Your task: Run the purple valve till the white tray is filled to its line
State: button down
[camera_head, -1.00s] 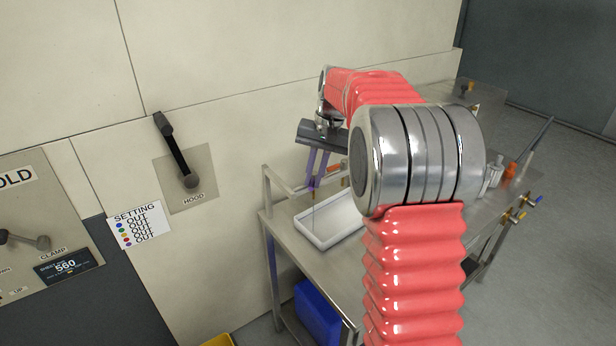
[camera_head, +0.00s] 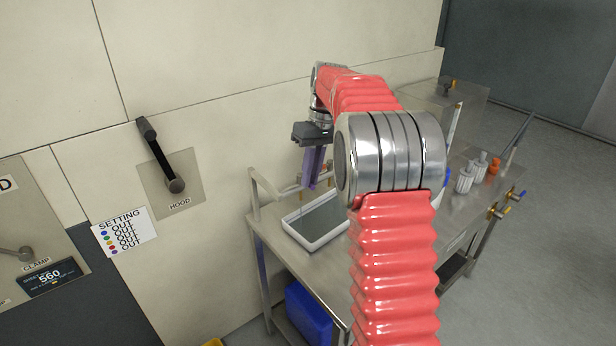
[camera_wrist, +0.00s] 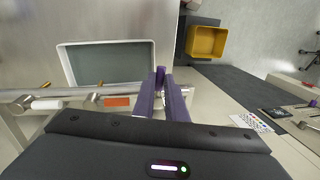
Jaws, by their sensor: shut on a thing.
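The white tray (camera_head: 297,237) sits on the steel bench below a pipe. It also shows in the wrist view (camera_wrist: 105,42), with a flat grey-green surface covering its inside, like liquid. I cannot make out its line. My gripper (camera_head: 313,184), with purple fingers, points down at the pipe above the tray's back edge. In the wrist view, its fingers (camera_wrist: 163,82) are shut on the purple valve's handle (camera_wrist: 160,74); the valve's body is largely hidden. I cannot clearly see a stream falling.
An orange handle (camera_wrist: 117,101) and a white handle (camera_wrist: 47,104) sit along the same pipe, close to my gripper. A blue bin (camera_head: 308,312) stands under the bench. A yellow bin (camera_wrist: 206,42) is on the floor. The wall with the hood lever (camera_head: 162,155) is close behind.

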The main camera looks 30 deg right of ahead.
jog(key=shift+w+d+r, duration=0.1)
jog(key=c, duration=1.8)
grip_release()
notch_tip(320, 180, up, 13)
jog(key=d, duration=0.2)
jog(key=shift+w+d+r, duration=0.15)
jog(key=shift+d, duration=0.1)
